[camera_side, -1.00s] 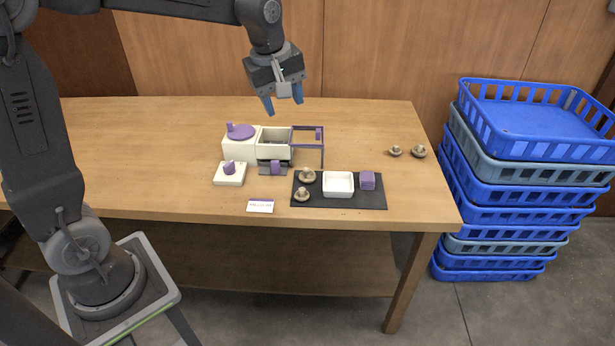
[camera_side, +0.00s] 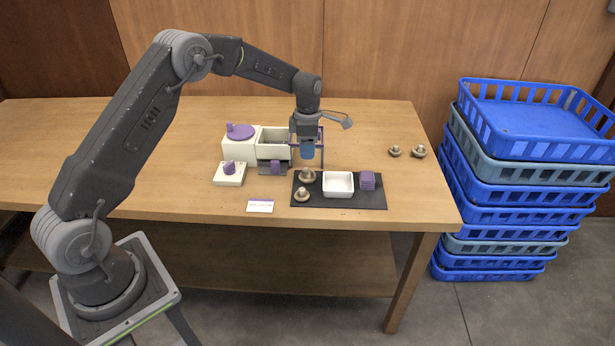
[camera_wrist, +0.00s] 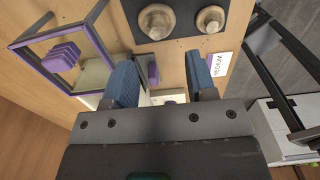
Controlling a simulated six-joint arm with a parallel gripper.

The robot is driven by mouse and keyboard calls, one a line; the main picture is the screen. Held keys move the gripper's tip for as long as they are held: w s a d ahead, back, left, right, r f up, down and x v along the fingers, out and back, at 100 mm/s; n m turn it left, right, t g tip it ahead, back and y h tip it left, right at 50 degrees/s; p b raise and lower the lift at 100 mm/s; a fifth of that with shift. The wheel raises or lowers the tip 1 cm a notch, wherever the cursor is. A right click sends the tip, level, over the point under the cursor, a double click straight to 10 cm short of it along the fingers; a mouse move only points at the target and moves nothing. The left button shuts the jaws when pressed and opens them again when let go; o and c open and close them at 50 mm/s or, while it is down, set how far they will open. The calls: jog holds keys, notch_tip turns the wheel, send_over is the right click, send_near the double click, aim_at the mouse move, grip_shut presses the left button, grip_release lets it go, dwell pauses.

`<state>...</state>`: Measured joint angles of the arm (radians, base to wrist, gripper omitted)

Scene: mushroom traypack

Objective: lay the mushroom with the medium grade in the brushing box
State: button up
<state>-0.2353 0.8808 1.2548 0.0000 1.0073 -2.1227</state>
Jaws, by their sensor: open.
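My gripper (camera_side: 307,153) is open and empty, pointing down above the right end of the cream box and behind the black mat. In the wrist view its two blue fingers stand apart (camera_wrist: 160,75). A larger mushroom (camera_side: 307,176) and a smaller mushroom (camera_side: 302,195) sit on the mat's left end. The wrist view shows the larger one (camera_wrist: 156,20) and the smaller one (camera_wrist: 211,18) beyond the fingers. A card (camera_side: 260,206) lies left of the mat; in the wrist view the card (camera_wrist: 218,66) reads MEDIUM. The cream box (camera_side: 274,137) is open-topped, with a purple frame (camera_side: 322,150) at its right.
The black mat (camera_side: 350,203) also bears a white tray (camera_side: 338,184) and a purple block (camera_side: 368,181). Two more mushrooms (camera_side: 395,151) (camera_side: 418,151) lie at the table's right. A cream unit with a purple knob (camera_side: 229,169) stands left. Blue crates (camera_side: 530,150) are stacked beyond.

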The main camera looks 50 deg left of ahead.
aim_at(307, 169)
jog(key=f, duration=0.8)
jog(key=shift+w+a+f, duration=0.1)
jog(key=shift+a+f, duration=0.05)
jog(key=shift+a, duration=0.05)
jog(key=shift+c, duration=0.2)
jog(key=c, duration=0.7)
